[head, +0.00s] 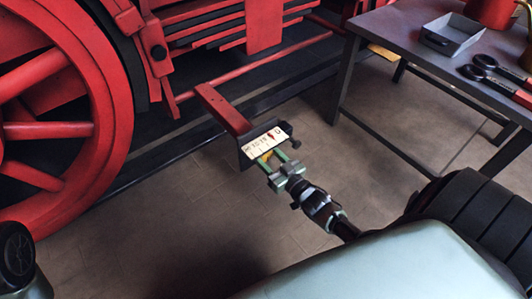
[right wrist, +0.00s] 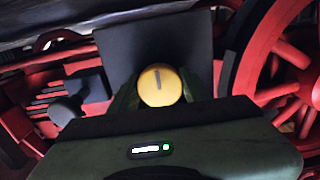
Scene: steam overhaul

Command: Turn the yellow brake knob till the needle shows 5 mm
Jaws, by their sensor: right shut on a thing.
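The yellow brake knob (right wrist: 158,88) sits between the two green fingers of my right gripper (head: 279,163), which is shut on it. A grey mark on the knob's face points almost straight up in the right wrist view. In the head view only a sliver of the knob (head: 266,155) shows under the gauge plate. The white gauge plate (head: 257,147) has black figures and a red needle (head: 272,138) towards its right end. The scale is too small to read the needle exactly. My left gripper is not in view.
A red bracket (head: 222,108) runs from the locomotive to the gauge. A large red wheel (head: 110,70) stands at the left. A grey table (head: 400,45) at the upper right carries a small tray (head: 452,35) and black-handled tools (head: 490,72). The floor around is clear.

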